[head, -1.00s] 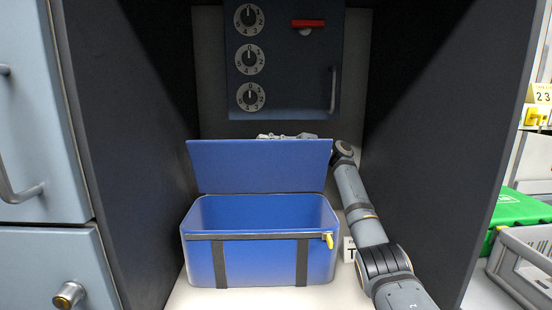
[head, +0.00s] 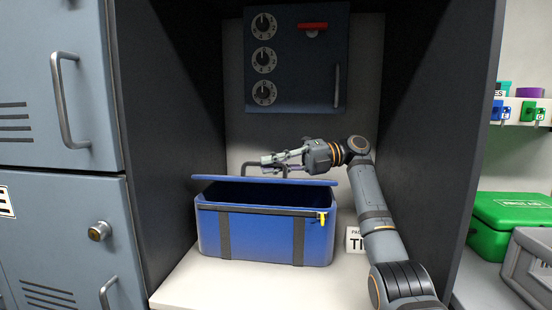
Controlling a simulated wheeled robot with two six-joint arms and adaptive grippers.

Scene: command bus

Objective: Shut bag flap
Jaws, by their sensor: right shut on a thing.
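The blue bag (head: 262,237) stands upright on the white shelf floor, with two dark straps and a yellow clasp (head: 321,217) at its front right. Its blue flap (head: 215,178) is nearly level over the opening, with a dark gap below its front edge. A dark looped handle (head: 241,170) rises from the flap. My right gripper (head: 268,161) reaches in from the right above the flap; its fingers are at the handle and shut on it, though the exact contact is small to see. My left gripper is not in view.
Dark side walls enclose the bay. A blue panel (head: 326,72) with dials and a red lever hangs at the back. Grey lockers (head: 65,220) stand left. A label card (head: 354,241) is right of the bag, near my right arm. A green case (head: 508,220) and grey crate (head: 530,260) are outside at right.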

